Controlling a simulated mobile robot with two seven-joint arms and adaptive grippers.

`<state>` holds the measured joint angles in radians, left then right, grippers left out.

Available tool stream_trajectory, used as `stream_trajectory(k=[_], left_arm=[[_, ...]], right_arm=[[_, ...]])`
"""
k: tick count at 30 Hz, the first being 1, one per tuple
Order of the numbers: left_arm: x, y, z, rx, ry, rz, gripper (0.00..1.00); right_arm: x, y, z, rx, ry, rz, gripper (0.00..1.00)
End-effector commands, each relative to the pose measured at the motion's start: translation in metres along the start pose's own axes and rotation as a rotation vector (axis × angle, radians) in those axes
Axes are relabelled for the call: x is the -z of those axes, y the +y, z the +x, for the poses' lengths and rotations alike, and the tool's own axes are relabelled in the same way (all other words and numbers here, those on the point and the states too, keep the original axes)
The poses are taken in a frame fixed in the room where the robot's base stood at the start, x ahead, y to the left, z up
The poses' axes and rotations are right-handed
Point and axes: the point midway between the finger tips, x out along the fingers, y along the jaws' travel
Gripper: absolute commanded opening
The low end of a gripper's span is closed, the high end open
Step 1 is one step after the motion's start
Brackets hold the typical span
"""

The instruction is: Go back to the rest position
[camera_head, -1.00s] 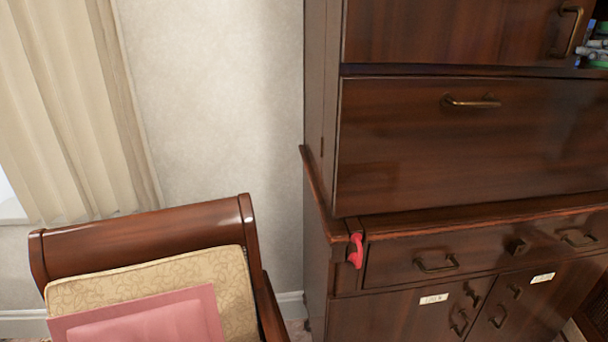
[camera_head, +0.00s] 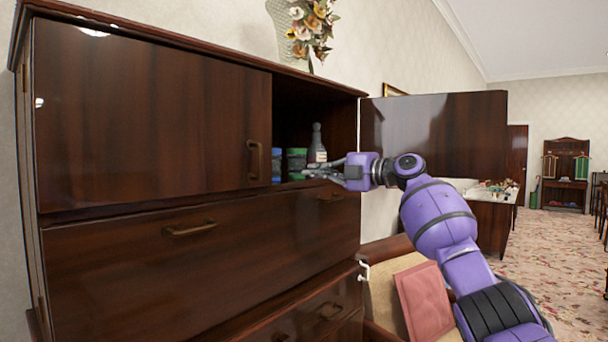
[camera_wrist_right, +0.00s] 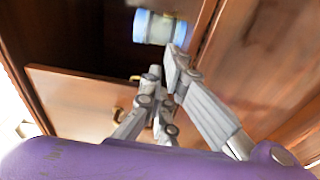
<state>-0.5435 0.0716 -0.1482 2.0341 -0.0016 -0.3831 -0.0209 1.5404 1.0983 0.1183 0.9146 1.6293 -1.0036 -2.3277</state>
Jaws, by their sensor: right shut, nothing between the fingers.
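My purple right arm reaches in from the lower right in the head view. Its gripper (camera_head: 322,171) is shut and empty, at the front of the open cupboard compartment. In the right wrist view the grey fingers (camera_wrist_right: 165,85) point toward the cupboard, with a blue-and-white container (camera_wrist_right: 158,28) just beyond them. My left gripper is not in view.
The dark wooden cabinet (camera_head: 150,120) fills the left, with its right door (camera_head: 440,130) swung open. A dark bottle (camera_head: 317,145) and green jars (camera_head: 296,160) stand in the compartment. A chair with a pink cushion (camera_head: 424,300) stands below my arm.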

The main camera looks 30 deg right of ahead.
Motion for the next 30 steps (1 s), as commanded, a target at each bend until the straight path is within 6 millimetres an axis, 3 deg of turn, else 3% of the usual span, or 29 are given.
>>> stream_trajectory(k=[6, 14, 18, 20, 23, 27, 30], left_arm=[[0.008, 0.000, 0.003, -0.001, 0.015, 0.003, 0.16], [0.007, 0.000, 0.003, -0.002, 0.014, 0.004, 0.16], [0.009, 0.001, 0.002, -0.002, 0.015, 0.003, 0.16], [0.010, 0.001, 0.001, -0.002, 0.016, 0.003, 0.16], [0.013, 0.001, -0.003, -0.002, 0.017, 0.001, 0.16], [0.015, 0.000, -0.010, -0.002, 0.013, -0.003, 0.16], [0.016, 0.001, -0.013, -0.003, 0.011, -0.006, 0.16]], right_arm=[[-0.022, 0.002, -0.009, -0.002, -0.001, 0.001, 0.00], [-0.027, 0.001, -0.011, 0.000, 0.001, -0.001, 0.00], [-0.026, -0.017, -0.004, 0.029, -0.005, 0.017, 0.00], [-0.025, -0.040, 0.003, 0.066, -0.015, 0.040, 0.00], [-0.021, -0.099, 0.018, 0.157, -0.043, 0.103, 0.00], [-0.010, -0.204, 0.029, 0.301, -0.105, 0.212, 0.00], [0.003, -0.280, 0.026, 0.393, -0.155, 0.289, 0.00]])
